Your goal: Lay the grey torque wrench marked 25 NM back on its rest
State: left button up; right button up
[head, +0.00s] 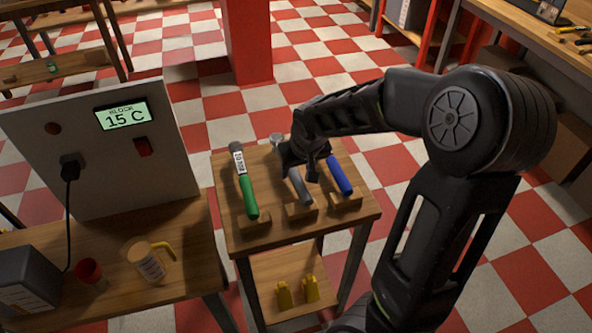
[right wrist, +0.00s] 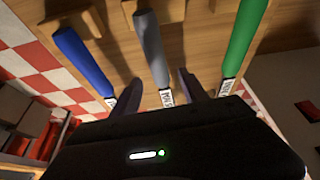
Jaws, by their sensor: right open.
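The grey torque wrench (head: 302,189) lies in the middle of three wrenches on a small wooden stand, its handle end on a wooden rest (head: 301,209). In the right wrist view, its grey handle (right wrist: 151,47) and white tag (right wrist: 167,97) show, but I cannot read the tag clearly. My right gripper (head: 299,166) is open over the wrench. In the right wrist view its two fingers (right wrist: 163,88) stand on either side of the tagged part, with no clear contact. Part of the wrench is hidden by the gripper in the head view. My left gripper is out of view.
A green-handled wrench (head: 249,196) lies to the left and a blue-handled wrench (head: 339,176) close to the right, each on a rest. A bench (head: 190,258) at left holds a panel reading 15 C (head: 95,150), a red cup (head: 90,275) and a yellow-handled jug (head: 146,262).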

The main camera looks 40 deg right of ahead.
jog(key=v, duration=0.5)
dwell(0.5)
